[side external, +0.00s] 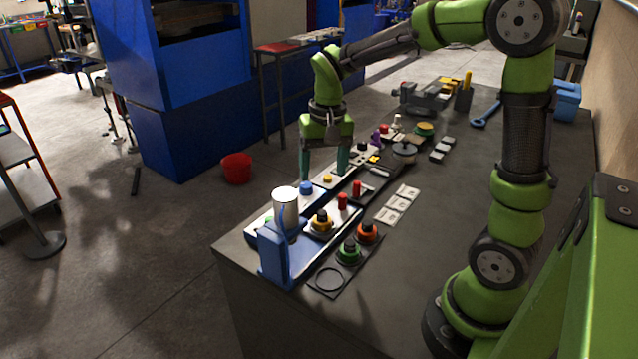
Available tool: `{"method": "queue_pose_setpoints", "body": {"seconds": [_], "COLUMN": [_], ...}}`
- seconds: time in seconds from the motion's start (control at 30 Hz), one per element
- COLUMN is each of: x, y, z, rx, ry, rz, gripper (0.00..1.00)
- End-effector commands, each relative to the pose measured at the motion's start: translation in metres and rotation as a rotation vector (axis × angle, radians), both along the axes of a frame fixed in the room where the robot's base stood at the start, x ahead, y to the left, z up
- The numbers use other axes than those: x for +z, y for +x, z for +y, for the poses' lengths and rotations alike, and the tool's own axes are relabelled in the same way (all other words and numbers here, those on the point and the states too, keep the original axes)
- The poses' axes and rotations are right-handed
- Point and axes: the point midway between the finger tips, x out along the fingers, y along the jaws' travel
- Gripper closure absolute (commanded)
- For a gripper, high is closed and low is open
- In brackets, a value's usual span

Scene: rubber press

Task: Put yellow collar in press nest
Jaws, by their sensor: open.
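A yellow collar (321,224) with a dark centre sits on a pale plate beside the press, to the right of its pale cylinder (285,207). The press has an upright blue bracket (277,252) at the near end of the bench. The nest itself is hard to make out; I cannot tell whether the collar is seated in it. My gripper (324,166) points down with its two teal fingers apart and nothing visible between them. It is beyond the yellow collar and apart from it, above the strip with the blue button (306,188).
A green collar (348,253) and an orange collar (367,233) stand on a dark mat with an empty ring mark (329,280). Red knobs (342,201) rise near the yellow collar. White tiles (397,205) lie to the right. Several small parts crowd the far bench.

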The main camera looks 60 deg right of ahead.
Motion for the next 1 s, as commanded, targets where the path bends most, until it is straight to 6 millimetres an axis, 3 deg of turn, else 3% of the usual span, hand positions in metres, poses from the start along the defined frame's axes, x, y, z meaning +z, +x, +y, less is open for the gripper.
{"method": "queue_pose_setpoints", "body": {"seconds": [0.2, 0.5, 0.7, 1.0], "x": [0.049, 0.069, 0.069, 0.069], "y": [-0.051, -0.114, -0.125, -0.125], "z": [0.043, 0.081, 0.087, 0.087], "rx": [0.142, 0.297, 0.323, 0.323], "ry": [0.027, 0.045, 0.048, 0.048], "rz": [-0.247, -0.535, -0.592, -0.592], "gripper": [0.29, 0.29, 0.29, 0.29]}}
